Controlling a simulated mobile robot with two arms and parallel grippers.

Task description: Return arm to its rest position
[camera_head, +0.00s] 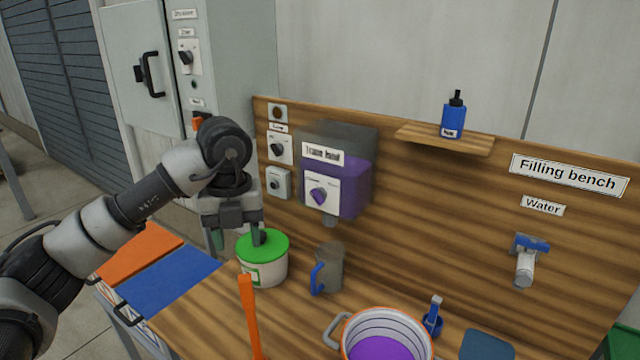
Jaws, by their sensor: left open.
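My left arm (150,195) comes in from the left and reaches out over the wooden bench. My left gripper (237,240) points down and is open, its two fingers apart. One finger stands in front of the green lid of a white tub (262,266), the other is to the left of it; I cannot tell whether it touches the lid. Nothing shows between the fingers. My right gripper is not in view.
A grey mug with a blue handle (328,268), an upright orange bar (250,315) and a pot with purple contents (385,345) are on the bench. A purple dispenser (345,185), a shelf with a blue bottle (454,118) and a water tap (525,262) are on the backboard. A grey cabinet (135,60) stands behind my arm.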

